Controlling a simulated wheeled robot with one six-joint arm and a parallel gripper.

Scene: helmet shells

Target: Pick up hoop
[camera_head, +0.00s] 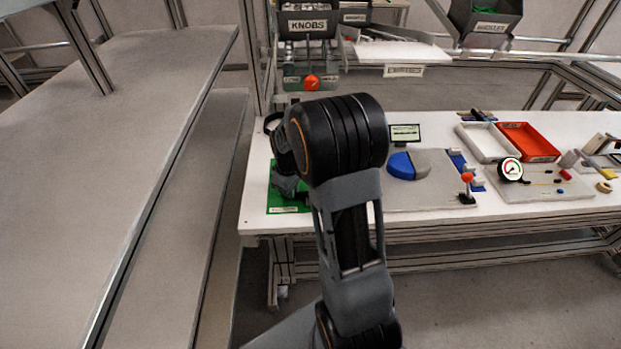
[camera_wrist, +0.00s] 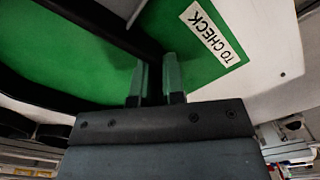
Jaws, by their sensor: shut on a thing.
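The hoop (camera_wrist: 105,22) is a dark, thin curved band in the wrist view. It runs from the upper left down to between my fingertips, and a second dark arc shows at the left. My gripper (camera_wrist: 156,75) is shut on this band with one finger on each side. A green mat (camera_wrist: 185,55) labelled TO CHECK is behind and inside the band. In the head view the mat (camera_head: 285,208) lies at the left end of the white table, and my arm hides most of the grip there. I cannot tell whether the hoop touches the mat.
On the white table (camera_head: 440,220) stand a blue and grey disc (camera_head: 408,165), a red-knobbed lever (camera_head: 467,185), a gauge (camera_head: 510,169), a white tray (camera_head: 485,143) and a red tray (camera_head: 528,142). A KNOBS bin (camera_head: 307,22) hangs behind. A long grey bench (camera_head: 100,150) is at left, with a bare top.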

